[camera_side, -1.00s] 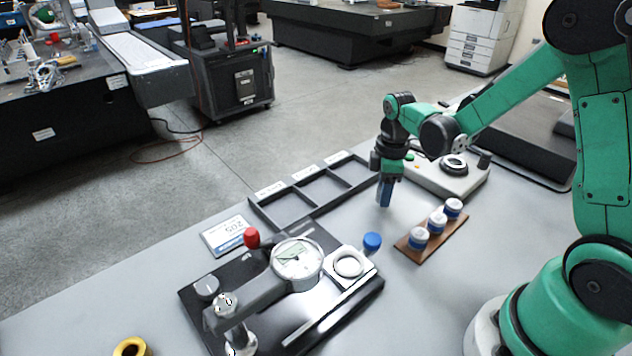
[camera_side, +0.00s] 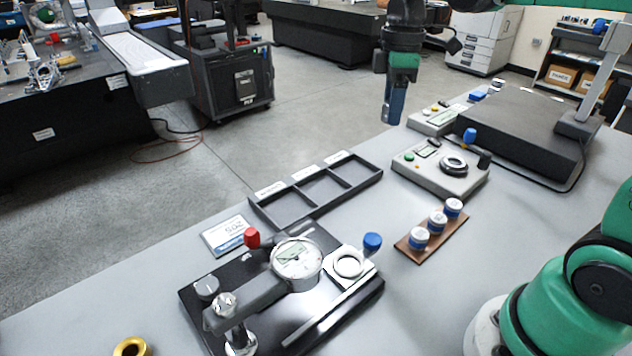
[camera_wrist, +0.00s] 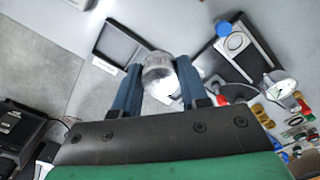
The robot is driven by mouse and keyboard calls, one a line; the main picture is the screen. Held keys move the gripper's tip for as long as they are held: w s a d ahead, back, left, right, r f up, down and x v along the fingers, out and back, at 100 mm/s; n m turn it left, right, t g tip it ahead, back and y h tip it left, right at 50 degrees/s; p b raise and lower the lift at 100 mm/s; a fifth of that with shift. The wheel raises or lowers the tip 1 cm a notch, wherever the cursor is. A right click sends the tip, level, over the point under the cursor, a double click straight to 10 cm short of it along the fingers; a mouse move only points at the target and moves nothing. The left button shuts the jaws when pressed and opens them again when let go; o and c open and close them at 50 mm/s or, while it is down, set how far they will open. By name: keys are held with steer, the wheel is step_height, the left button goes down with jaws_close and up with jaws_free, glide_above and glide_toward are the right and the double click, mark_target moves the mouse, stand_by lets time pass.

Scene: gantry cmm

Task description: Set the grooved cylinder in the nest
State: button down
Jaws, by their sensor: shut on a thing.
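My gripper (camera_side: 393,112) is raised high above the bench, fingers pointing down, behind the sorting tray in the side view. In the wrist view my gripper (camera_wrist: 158,88) has its two blue fingers shut on a shiny metal piece, the grooved cylinder (camera_wrist: 158,70). Its groove cannot be made out, and in the side view the fingers hide it. The nest (camera_side: 349,265), a pale plate with a ring, sits on the black gauge base beside a blue knob. The nest also shows in the wrist view (camera_wrist: 234,43), empty and well apart from my gripper.
A dial gauge (camera_side: 298,260) on an arm stands close beside the nest, with a red knob (camera_side: 252,238). The three-part tray (camera_side: 350,200) is empty. A rack of blue-and-white pieces (camera_side: 425,243), a control box (camera_side: 440,170) and a gold ring (camera_side: 131,347) stand around.

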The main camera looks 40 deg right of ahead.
steer(key=s+a+f+n, duration=0.3)
steer(key=a+f, duration=0.2)
steer(key=a, duration=0.5)
steer(key=n, duration=0.2)
glide_toward(348, 265)
steer(key=shift+f, duration=2.8)
steer(key=shift+f, duration=0.6)
jaws_free()
steer(key=shift+r, duration=0.1)
step_height(348, 265, up, 7)
